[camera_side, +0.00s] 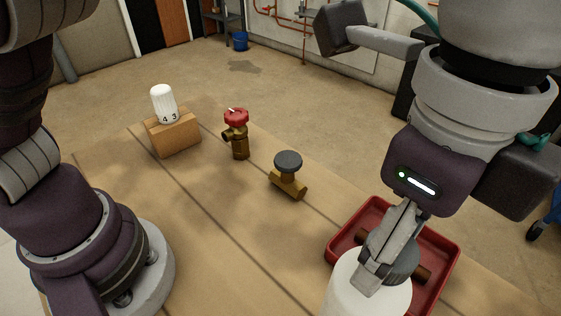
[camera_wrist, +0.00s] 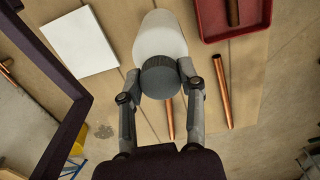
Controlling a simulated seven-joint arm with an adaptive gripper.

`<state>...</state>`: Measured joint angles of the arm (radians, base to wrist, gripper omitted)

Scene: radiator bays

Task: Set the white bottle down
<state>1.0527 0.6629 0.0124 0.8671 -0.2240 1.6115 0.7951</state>
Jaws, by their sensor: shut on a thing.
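The white bottle (camera_wrist: 160,38) with its dark grey cap (camera_wrist: 160,78) is between the two fingers of my gripper (camera_wrist: 160,76) in the wrist view. My gripper is shut on it near the cap. In the side view my gripper (camera_side: 388,262) is at the lower right, and the bottle's white body (camera_side: 350,290) shows beside the red tray, cut off by the bottom edge. The bottle's base is hidden, so I cannot tell whether it touches the table.
Copper pipes (camera_wrist: 221,92) lie beside a white square plate (camera_wrist: 80,42). A white numbered knob (camera_side: 163,103) stands on a wooden block (camera_side: 175,138), left of a red-handled valve (camera_side: 238,135) and a dark-capped brass valve (camera_side: 288,178).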

